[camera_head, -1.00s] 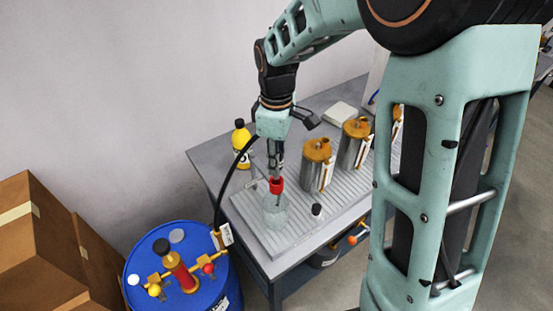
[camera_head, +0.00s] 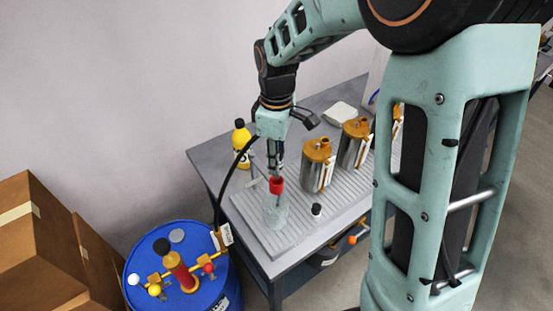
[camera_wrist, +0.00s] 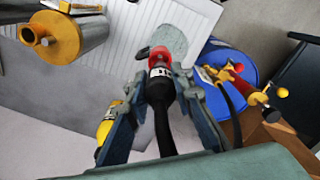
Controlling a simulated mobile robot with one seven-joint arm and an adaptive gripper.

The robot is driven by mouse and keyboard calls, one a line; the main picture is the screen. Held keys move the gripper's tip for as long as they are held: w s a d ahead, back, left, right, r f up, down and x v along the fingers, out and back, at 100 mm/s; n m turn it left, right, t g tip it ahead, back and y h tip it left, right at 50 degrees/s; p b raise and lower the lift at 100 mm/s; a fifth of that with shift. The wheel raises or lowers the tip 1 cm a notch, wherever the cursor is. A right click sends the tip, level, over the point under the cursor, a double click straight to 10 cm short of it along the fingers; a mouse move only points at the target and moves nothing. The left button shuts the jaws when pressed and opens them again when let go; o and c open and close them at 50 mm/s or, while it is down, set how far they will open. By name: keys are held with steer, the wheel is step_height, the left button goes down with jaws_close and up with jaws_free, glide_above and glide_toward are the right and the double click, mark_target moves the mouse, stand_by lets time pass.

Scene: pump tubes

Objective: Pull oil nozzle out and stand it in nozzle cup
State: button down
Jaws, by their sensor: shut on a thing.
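The oil nozzle has a red collar (camera_head: 277,185) and a dark body with a white label, clearer in the wrist view (camera_wrist: 161,74). My gripper (camera_head: 276,170) is shut on it, with a finger on each side of the dark body. The nozzle points down, roughly upright, with its red collar at the mouth of the clear nozzle cup (camera_head: 275,215). The cup stands on the ribbed tray and also shows in the wrist view (camera_wrist: 172,40). How deep the spout sits in the cup, and whether it touches the bottom, I cannot tell.
A black hose (camera_head: 221,190) arcs from near the blue drum (camera_head: 205,290) to my gripper. Metal canisters with orange lids (camera_head: 317,175) stand right of the cup. A small black-capped item (camera_head: 316,211) is near the cup. A yellow bottle (camera_head: 241,140) stands behind.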

steer(key=shift+f+b, duration=1.65)
steer(key=shift+f, duration=0.7)
steer(key=c, duration=1.6)
jaws_free()
step_height(320, 180, up, 12)
